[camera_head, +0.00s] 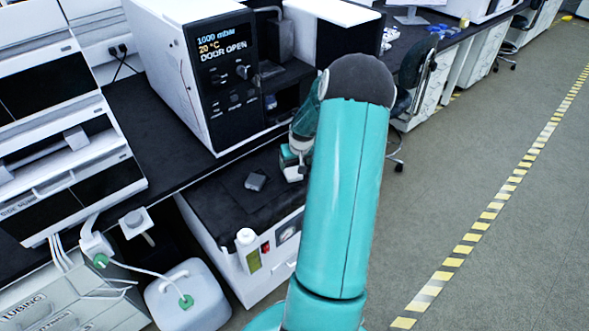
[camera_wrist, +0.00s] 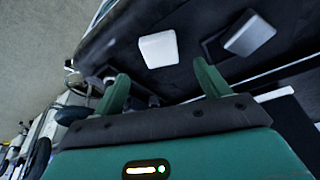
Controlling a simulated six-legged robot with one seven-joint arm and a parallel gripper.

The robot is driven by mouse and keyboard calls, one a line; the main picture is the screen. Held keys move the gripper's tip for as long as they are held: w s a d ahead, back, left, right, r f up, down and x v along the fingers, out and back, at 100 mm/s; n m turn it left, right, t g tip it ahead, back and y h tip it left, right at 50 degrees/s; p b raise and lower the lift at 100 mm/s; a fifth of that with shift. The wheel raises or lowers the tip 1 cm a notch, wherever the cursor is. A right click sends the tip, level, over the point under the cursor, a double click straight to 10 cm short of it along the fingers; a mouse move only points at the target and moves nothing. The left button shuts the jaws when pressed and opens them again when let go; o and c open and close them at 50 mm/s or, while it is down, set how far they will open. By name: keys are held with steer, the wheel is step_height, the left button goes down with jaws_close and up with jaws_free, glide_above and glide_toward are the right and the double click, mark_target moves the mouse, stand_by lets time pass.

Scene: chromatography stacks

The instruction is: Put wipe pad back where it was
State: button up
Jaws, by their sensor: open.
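A small white block (camera_wrist: 158,49), which looks like the wipe pad, lies on a dark surface in the wrist view, ahead of my gripper (camera_wrist: 162,72) and between the lines of its fingers. My two green fingers are spread apart with nothing between them. In the head view my gripper (camera_head: 292,158) is low over the dark-topped bench section, with a white piece (camera_head: 293,174) just under it. Whether my fingers touch it cannot be told. A grey block (camera_head: 256,181) lies left of my gripper; it also shows at the upper right of the wrist view (camera_wrist: 248,34).
A white instrument (camera_head: 205,70) reading "DOOR OPEN" stands behind my gripper. A white bottle (camera_head: 248,250) is at the cabinet's front, beside a large white container (camera_head: 187,296) with tubing. A chair (camera_head: 420,70) stands at the right. The floor farther right is clear.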

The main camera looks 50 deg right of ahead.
steer(key=w+a+r+n, duration=0.3)
steer(key=a+r+n, duration=0.1)
steer(key=a+r, duration=1.95)
steer(key=s+a+r+n, duration=0.1)
steer(key=s+a+r, duration=0.1)
steer(key=s+a, duration=0.2)
steer(key=s+a+r+n+t+y, duration=0.1)
steer(key=s+a, duration=0.4)
steer(key=a, duration=0.6)
steer(key=s+a+r+n+t+y, duration=0.1)
steer(key=s+a+r, duration=0.2)
steer(key=s+a, duration=0.2)
steer(key=a, duration=0.3)
steer(key=shift+s+a+r, duration=0.2)
steer(key=shift+s+r, duration=0.05)
steer(key=shift+d, duration=0.1)
